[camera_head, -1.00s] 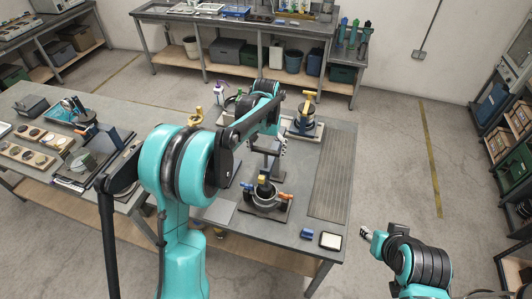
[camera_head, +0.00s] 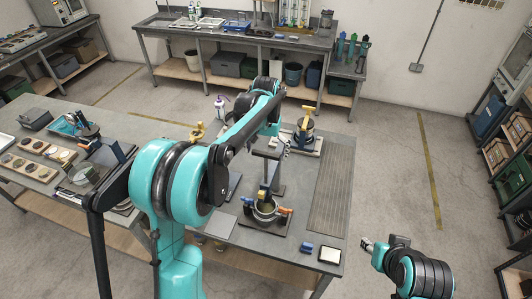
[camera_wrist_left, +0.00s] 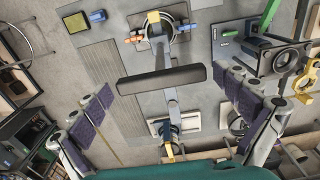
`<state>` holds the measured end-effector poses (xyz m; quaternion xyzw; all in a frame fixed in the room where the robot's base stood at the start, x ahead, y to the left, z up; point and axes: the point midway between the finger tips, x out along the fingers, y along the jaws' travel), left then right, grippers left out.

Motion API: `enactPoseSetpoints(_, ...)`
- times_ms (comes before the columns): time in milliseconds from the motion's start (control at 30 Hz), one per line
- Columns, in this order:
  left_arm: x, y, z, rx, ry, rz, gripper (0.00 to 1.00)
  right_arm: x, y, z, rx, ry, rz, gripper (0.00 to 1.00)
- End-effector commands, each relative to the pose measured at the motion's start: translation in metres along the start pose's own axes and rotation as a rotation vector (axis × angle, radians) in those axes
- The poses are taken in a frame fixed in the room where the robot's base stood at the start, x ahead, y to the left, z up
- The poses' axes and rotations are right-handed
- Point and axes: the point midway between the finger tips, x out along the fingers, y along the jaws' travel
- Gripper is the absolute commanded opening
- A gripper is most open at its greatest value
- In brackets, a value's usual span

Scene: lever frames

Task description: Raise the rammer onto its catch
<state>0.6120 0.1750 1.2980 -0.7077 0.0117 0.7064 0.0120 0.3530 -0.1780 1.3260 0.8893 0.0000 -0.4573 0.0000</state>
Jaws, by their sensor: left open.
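A dark crossbar (camera_head: 268,155) tops a grey post on the middle of the table. It looks like the rammer's handle, but I cannot tell for sure. In front of it stands a round pot (camera_head: 265,210) with orange and blue clamps and a yellow-topped part in it. My left gripper (camera_head: 283,145) is beside and above the crossbar. In the left wrist view the crossbar (camera_wrist_left: 163,80) lies ahead, between the wide-apart purple-padded fingers, touching neither. The pot (camera_wrist_left: 158,30) shows beyond it. My right gripper (camera_head: 367,244) is off the table at right, too small to read.
A second device with a yellow top (camera_head: 305,125) stands behind on a pale base. A ribbed mat (camera_head: 334,185) covers the table's right side.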

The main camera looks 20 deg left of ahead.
Motion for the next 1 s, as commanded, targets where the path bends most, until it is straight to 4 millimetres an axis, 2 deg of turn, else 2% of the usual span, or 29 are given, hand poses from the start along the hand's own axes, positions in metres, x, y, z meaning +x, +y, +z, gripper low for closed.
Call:
enactPoseSetpoints(133, -0.005, 0.0, 0.0, 0.0, -0.001, 0.0, 1.0, 0.0, 0.0, 0.0, 0.0, 0.0, 0.0, 0.4)
enactPoseSetpoints(233, -0.018, 0.0, 0.0, 0.0, -0.001, 0.0, 1.0, 0.0, 0.0, 0.0, 0.0, 0.0, 0.0, 0.4)
enactPoseSetpoints(500, -0.077, 0.0, 0.001, 0.0, 0.0, 0.0, 1.0, 0.0, 0.0, 0.0, 0.0, 0.0, 0.0, 0.4)
enactPoseSetpoints(700, -0.109, 0.0, 0.0, 0.0, 0.0, 0.0, 1.0, 0.0, 0.0, 0.0, 0.0, 0.0, 0.0, 0.4)
enactPoseSetpoints(833, -0.118, 0.0, 0.0, 0.0, 0.001, 0.0, 1.0, 0.0, 0.0, 0.0, 0.0, 0.0, 0.0, 0.4)
enactPoseSetpoints(1000, -0.121, 0.0, 0.0, 0.0, 0.001, 0.0, 1.0, 0.0, 0.0, 0.0, 0.0, 0.0, 0.0, 0.4)
